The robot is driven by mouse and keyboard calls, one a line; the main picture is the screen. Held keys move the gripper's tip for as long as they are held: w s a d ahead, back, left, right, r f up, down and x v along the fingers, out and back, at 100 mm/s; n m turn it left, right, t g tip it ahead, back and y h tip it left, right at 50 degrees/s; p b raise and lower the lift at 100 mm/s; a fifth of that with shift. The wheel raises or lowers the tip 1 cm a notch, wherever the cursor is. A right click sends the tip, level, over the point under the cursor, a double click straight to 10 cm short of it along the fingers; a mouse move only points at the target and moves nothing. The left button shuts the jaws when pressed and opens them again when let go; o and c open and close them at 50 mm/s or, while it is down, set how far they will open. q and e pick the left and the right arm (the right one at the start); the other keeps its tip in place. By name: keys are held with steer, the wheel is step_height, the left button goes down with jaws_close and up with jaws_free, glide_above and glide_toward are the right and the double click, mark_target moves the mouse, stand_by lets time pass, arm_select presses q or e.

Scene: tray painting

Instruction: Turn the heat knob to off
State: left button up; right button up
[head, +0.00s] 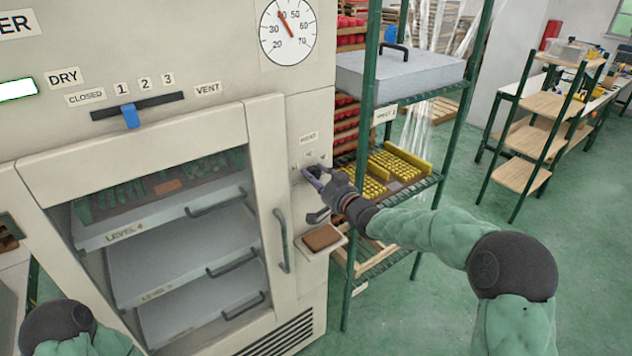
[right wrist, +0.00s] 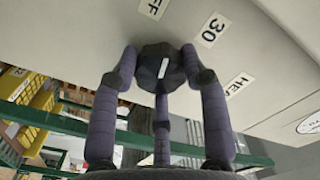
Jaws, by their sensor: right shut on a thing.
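The heat knob (right wrist: 162,68) is a dark, faceted knob with a white mark on the dryer's front panel. The mark runs roughly up the picture in the right wrist view, close to the direction of the partly cut-off "FF" label (right wrist: 153,8); I cannot tell the exact setting. My left gripper is out of view.
The dryer door (head: 265,190) with its handle (head: 282,240) is left of the knob. A dial gauge (head: 288,30) is above, and a small ledge with a brown pad (head: 322,238) below. A green rack (head: 370,130) stands close on the right.

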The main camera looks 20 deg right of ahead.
steer(key=shift+n+b, duration=0.7)
steer(key=shift+n, duration=0.8)
steer(key=o, duration=1.2)
steer(key=shift+c, duration=0.2)
steer(key=v, duration=1.2)
